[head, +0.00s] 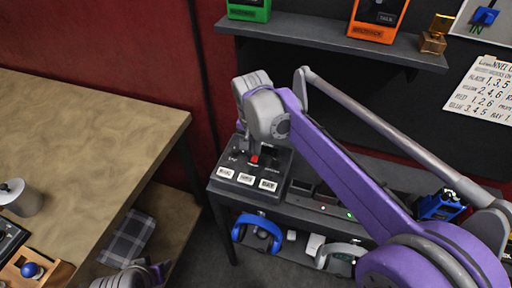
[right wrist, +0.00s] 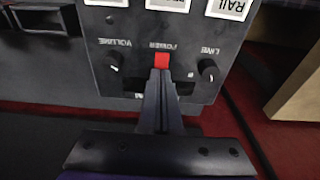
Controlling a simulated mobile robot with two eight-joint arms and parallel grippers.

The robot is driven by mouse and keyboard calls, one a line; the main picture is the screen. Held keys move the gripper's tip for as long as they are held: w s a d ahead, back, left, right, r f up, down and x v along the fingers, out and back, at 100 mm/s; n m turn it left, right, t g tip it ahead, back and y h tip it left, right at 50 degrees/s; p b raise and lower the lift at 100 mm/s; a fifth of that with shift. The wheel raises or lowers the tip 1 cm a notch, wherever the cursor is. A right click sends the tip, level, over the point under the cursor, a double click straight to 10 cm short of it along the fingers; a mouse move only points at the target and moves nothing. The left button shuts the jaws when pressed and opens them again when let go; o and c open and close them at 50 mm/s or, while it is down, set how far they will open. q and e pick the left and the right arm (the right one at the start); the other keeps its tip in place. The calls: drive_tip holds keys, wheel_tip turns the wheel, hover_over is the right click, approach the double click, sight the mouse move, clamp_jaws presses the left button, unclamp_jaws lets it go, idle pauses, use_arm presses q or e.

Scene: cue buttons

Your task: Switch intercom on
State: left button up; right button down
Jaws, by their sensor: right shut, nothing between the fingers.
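The intercom (head: 279,186) is a dark box with white buttons along its front, on a dark stand in the head view. Its red power switch (head: 254,159) shows just below my right gripper. In the right wrist view the red switch (right wrist: 162,64), labelled POWER, sits between the VOLUME knob (right wrist: 114,72) and the LINE knob (right wrist: 208,70). My right gripper (right wrist: 160,78) is shut and empty, its fingertips right at the red switch; I cannot tell if they touch. My left gripper (head: 140,275) is partly seen at the bottom edge; its fingers do not show clearly.
A wooden table (head: 95,125) with a grey canister (head: 20,197) stands at left. Blue headphones (head: 257,232) lie below the intercom. A shelf (head: 330,45) above holds a green box (head: 249,10) and an orange box (head: 377,18). A blue radio (head: 440,206) stands at right.

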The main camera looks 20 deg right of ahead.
drive_tip(key=shift+f, duration=0.2)
drive_tip(key=shift+s+a+r, duration=0.1)
drive_tip(key=shift+s+a, duration=0.2)
drive_tip(key=shift+s, duration=0.1)
drive_tip(key=shift+s+a, duration=0.15)
drive_tip(key=shift+s, duration=0.1)
drive_tip(key=shift+r, duration=0.1)
